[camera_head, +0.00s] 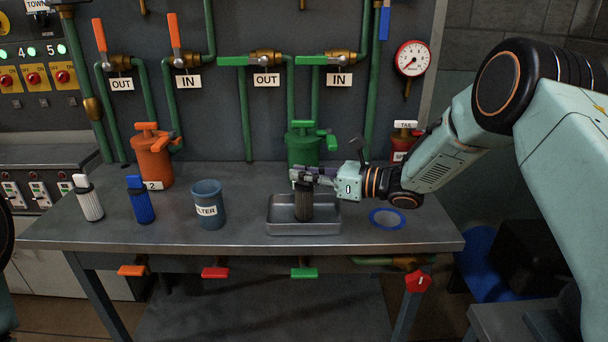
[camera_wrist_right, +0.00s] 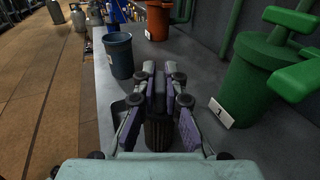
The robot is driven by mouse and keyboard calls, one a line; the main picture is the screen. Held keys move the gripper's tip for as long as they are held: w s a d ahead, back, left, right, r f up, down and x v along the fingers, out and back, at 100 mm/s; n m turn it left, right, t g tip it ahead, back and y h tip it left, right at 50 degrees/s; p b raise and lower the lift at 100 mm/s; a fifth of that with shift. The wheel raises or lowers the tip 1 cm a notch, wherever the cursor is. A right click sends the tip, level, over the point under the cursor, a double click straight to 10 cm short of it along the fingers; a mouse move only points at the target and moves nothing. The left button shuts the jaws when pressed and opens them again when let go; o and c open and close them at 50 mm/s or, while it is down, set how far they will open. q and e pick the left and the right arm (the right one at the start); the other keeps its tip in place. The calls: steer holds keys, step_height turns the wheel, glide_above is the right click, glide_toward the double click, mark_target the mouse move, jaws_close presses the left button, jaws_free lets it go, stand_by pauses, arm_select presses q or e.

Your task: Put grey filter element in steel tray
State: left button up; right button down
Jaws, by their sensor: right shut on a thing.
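The grey filter element (camera_head: 304,205) is a dark, ribbed cylinder standing upright within the steel tray's outline. My right gripper (camera_head: 305,175) is shut on its top end. In the right wrist view the filter element (camera_wrist_right: 158,132) shows between the purple-grey fingers of the right gripper (camera_wrist_right: 158,95). The steel tray (camera_head: 284,228) is a shallow rectangular pan on the workbench, below and around the filter's lower end. I cannot tell whether the filter's base touches the tray floor. My left gripper is out of view.
On the workbench (camera_head: 250,238) are a white filter (camera_head: 90,203), a blue filter (camera_head: 140,205), a blue-grey cup (camera_head: 208,205) and a blue ring (camera_head: 388,219). An orange canister (camera_head: 153,160) and a green canister (camera_head: 303,148) stand behind. Bench space between cup and tray is clear.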

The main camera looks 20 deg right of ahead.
steer(key=shift+s, duration=0.1)
steer(key=shift+s+f+b, duration=0.15)
steer(key=shift+b, duration=0.15)
steer(key=c, duration=1.4)
jaws_free()
steer(key=shift+c, duration=0.2)
